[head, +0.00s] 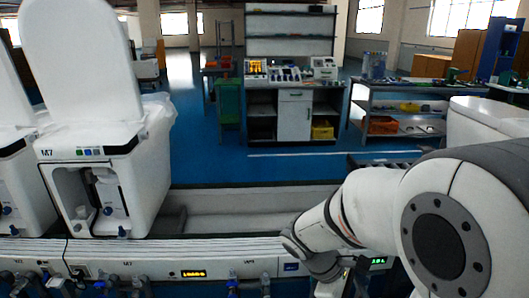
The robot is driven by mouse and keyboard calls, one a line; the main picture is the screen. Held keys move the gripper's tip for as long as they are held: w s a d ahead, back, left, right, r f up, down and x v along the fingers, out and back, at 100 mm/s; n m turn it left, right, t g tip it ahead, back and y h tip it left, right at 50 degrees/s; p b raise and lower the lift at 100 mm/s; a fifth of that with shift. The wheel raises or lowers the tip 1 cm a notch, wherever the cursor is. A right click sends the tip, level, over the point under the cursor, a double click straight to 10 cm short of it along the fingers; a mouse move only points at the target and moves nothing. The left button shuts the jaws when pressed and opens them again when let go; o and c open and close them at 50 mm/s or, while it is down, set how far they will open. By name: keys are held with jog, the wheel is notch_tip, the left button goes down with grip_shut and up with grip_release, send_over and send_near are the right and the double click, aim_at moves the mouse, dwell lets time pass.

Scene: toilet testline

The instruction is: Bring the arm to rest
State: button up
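My arm (365,210) comes in from the right edge in the head view, white with dark joint covers. It reaches left and bends downward over the front edge of the test line (150,262). The far end of the arm drops toward the bottom of the picture, near a small green display. My gripper is not visible, so its opening and anything in it are hidden.
A white toilet (100,150) marked M7 with a raised lid stands on the line at left. An empty bay (245,212) lies right of it. Blue valves and hoses (232,286) line the front bottom. A workbench (293,112) and shelf (405,112) stand behind across blue floor.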

jog(key=s+a+r+m+t+y+p, duration=0.2)
jog(key=r+m+y+p, duration=0.1)
jog(key=r+m, duration=0.3)
jog(key=s+a+r+m+t+y+p, duration=0.2)
jog(key=s+r+m+y+p, duration=0.1)
jog(key=r, duration=0.6)
jog(key=m+y+p, duration=0.1)
jog(key=m, duration=0.1)
jog(key=shift+s+a+m, duration=0.15)
jog(key=shift+s+m, duration=0.15)
jog(key=shift+m, duration=0.1)
